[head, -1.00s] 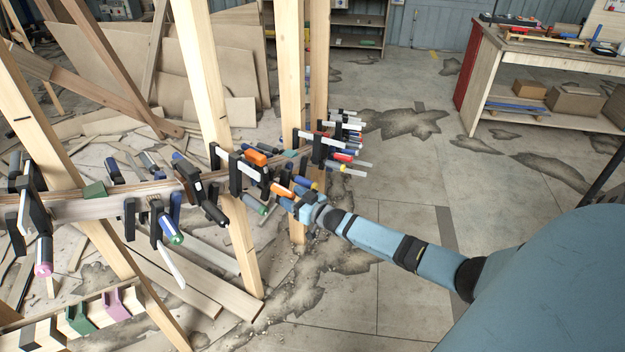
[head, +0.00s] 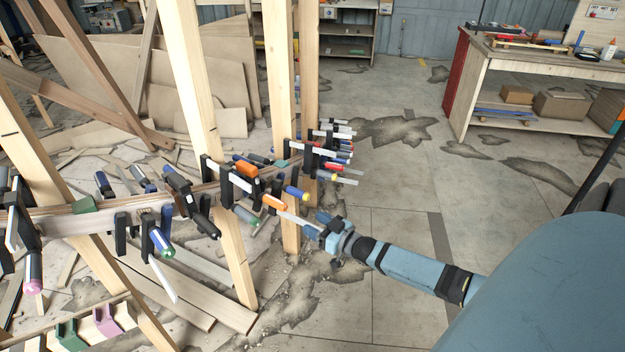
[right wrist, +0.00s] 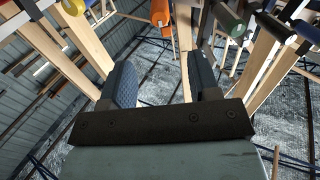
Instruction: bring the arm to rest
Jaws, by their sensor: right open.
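My right gripper (head: 312,222) is at the end of the blue arm that comes in from the right in the head view. It is just right of the clamped curved stringer (head: 150,208). In the right wrist view its two fingers (right wrist: 160,85) stand apart with nothing between them. An orange-handled clamp (head: 275,203) is close to the fingertips in the head view; an orange handle (right wrist: 160,12) also shows beyond the fingers in the wrist view. Whether they touch cannot be told from the head view. My left gripper is not in view.
Wooden posts (head: 205,140) hold the stringer, which carries several clamps. Cut boards and scraps (head: 90,150) litter the floor at left. A workbench (head: 540,62) with tools and boxes stands at back right. The concrete floor (head: 400,200) between is open.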

